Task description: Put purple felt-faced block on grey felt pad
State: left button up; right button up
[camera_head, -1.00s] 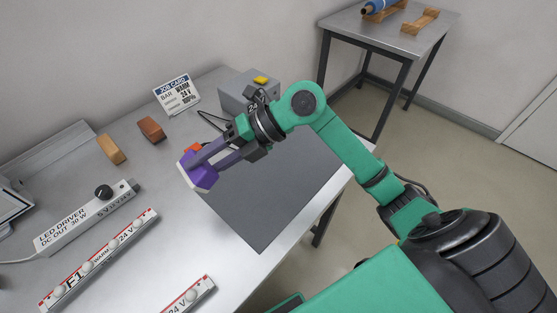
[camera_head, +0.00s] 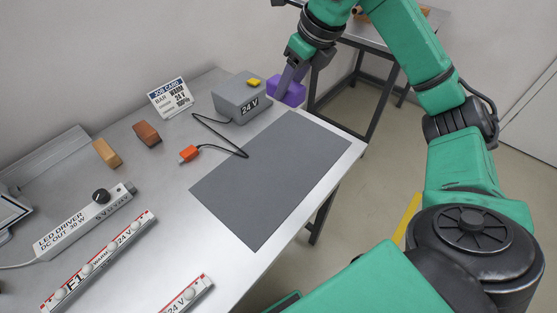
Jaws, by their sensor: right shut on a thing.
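The purple felt-faced block (camera_head: 289,91) is held up at the far end of the table, close to the right of the grey 24 V box. My right gripper (camera_head: 293,80) is shut on it, fingers pointing down. The grey felt pad (camera_head: 265,185) lies flat and mostly bare on the table; the block is beyond its far edge in the picture. A black cable and its orange plug lie at the pad's left edge. My left gripper is not in view.
The 24 V box (camera_head: 238,98) with a yellow button stands behind the pad. The orange plug (camera_head: 188,153), a red-brown block (camera_head: 147,133), a tan block (camera_head: 107,152), a job card (camera_head: 171,97), an LED driver (camera_head: 88,220) and a light bar (camera_head: 100,262) sit left. A second table (camera_head: 385,38) stands behind.

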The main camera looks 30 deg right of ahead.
notch_tip(320, 180, down, 20)
jog(key=shift+r+b, duration=0.15)
jog(key=shift+b, duration=0.2)
jog(key=o, duration=1.2)
jog(key=b+v, duration=0.2)
jog(key=v, duration=1)
jog(key=shift+r, duration=0.1)
